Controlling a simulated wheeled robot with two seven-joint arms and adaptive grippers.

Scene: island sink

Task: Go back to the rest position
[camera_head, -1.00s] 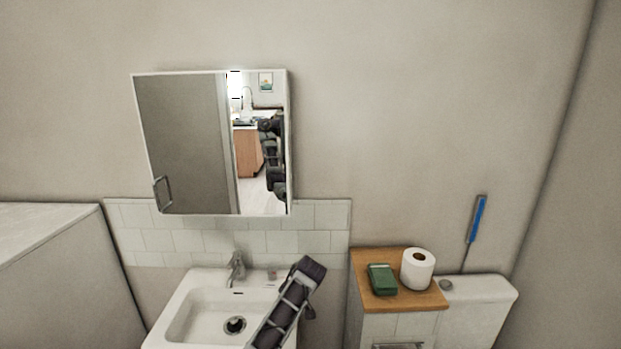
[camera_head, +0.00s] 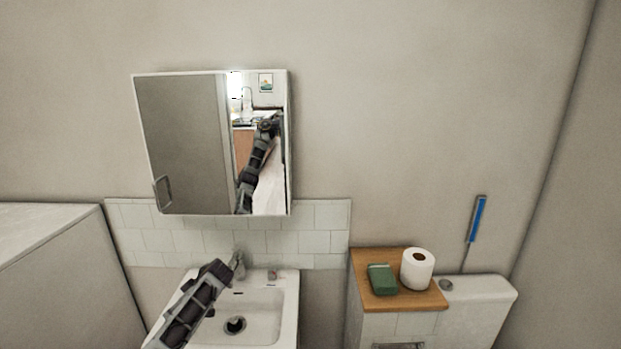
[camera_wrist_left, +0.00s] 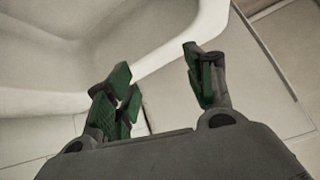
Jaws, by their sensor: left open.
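My left gripper (camera_wrist_left: 157,78) shows in the left wrist view, open with its green-padded fingers spread and nothing between them. The white sink (camera_wrist_left: 95,85) curves behind the fingers there, with pale tiles beyond its edge. In the head view, a dark link of my left arm crosses the left part of the sink (camera_head: 283,315); the gripper's fingers cannot be made out there. My right gripper is in neither view.
The tap (camera_head: 238,264) stands at the sink's back, close to my arm in the picture. A mirror cabinet (camera_head: 180,140) hangs above. At right, a wooden-topped cabinet (camera_head: 400,301) holds a green object (camera_head: 382,279) and a toilet roll (camera_head: 417,269).

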